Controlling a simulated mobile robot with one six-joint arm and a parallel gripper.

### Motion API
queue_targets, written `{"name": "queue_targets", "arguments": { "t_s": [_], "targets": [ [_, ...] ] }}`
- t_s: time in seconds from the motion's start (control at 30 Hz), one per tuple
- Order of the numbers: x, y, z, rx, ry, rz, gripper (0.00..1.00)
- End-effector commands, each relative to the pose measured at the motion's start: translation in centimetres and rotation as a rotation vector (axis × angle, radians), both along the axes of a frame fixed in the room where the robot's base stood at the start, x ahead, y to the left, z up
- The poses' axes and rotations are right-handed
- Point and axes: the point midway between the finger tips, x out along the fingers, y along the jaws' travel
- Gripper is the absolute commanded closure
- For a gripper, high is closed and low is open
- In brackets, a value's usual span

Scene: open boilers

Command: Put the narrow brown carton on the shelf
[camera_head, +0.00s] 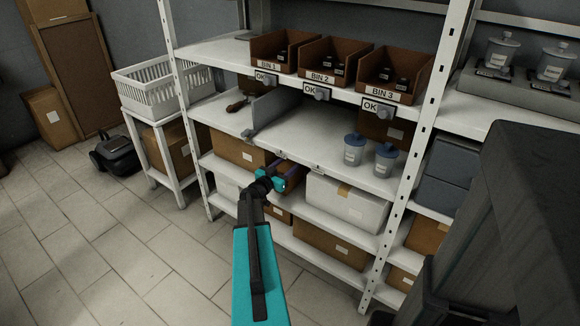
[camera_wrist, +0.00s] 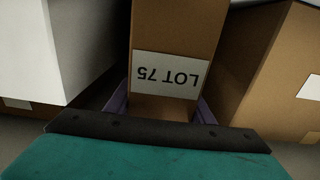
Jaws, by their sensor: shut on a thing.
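The narrow brown carton (camera_wrist: 173,40) with a white "LOT 75" label shows upside down in the wrist view. My gripper (camera_wrist: 160,108) has its purple fingers shut on the carton's two sides. In the head view my gripper (camera_head: 277,180) reaches in at the lower shelf (camera_head: 340,234), in the gap between a brown carton and a white box. The held carton is mostly hidden there by the gripper and the board above. I cannot tell whether its underside touches the shelf.
A white box (camera_head: 346,204) stands right of the gripper and a wide brown carton (camera_head: 238,150) left of it, both close. The middle board (camera_head: 330,170) passes just above, with two lidded cups (camera_head: 354,150). More cartons (camera_head: 328,245) sit below.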

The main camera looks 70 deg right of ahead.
Motion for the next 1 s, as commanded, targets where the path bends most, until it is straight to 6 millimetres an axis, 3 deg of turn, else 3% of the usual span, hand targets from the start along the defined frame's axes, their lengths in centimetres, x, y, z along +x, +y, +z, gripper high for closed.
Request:
{"name": "queue_targets", "arguments": {
  "t_s": [0.57, 0.6, 0.7, 1.0],
  "targets": [
    [-0.05, -0.40, -0.91, -0.002, 0.000, 0.000, 1.00],
    [-0.05, -0.39, -0.98, -0.001, -0.001, 0.001, 0.45],
    [-0.05, -0.38, -0.97, -0.001, -0.001, 0.001, 0.33],
    [-0.04, -0.36, -0.93, -0.001, -0.001, 0.001, 0.33]
  ]
}}
